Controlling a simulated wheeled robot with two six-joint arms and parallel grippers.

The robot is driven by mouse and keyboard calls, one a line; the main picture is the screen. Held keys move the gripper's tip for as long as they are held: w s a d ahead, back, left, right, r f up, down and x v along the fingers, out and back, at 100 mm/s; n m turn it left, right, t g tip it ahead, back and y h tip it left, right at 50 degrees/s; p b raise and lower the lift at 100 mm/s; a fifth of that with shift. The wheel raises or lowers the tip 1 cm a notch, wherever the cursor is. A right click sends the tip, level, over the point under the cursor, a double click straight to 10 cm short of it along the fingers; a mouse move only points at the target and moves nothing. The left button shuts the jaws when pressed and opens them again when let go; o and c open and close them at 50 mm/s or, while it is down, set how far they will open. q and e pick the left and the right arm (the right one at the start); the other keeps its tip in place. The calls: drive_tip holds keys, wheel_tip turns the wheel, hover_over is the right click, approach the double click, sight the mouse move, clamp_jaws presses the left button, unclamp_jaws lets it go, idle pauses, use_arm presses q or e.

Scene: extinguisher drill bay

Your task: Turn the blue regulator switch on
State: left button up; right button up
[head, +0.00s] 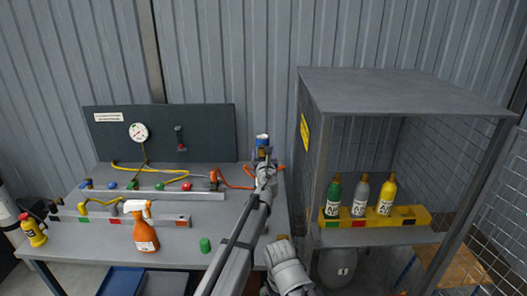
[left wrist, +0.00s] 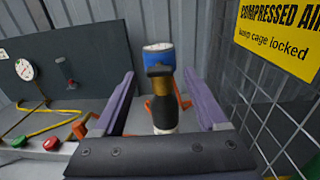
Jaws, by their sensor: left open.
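The blue regulator switch (head: 262,140) stands upright at the right end of the bench in the head view. In the left wrist view the regulator (left wrist: 158,58) has a blue knob with a pale top, a brass-coloured neck and a dark and white lower body. My left gripper (head: 264,160) is open, with its arm reaching up the middle of the head view. In the left wrist view one purple finger shows on each side of the regulator, with visible gaps. The lower part of the regulator is partly hidden by the gripper.
A dark panel with a gauge (head: 139,131) and a lever (head: 180,138) stands behind the bench. A spray bottle (head: 145,232) and a green cap (head: 205,245) stand in front. The cage (head: 313,150) with several bottles is close on the right; its yellow sign (left wrist: 283,32) is near my wrist.

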use_arm(q)
drive_tip(key=shift+w, duration=0.7)
drive_tip(key=shift+s, duration=0.1)
clamp_jaws()
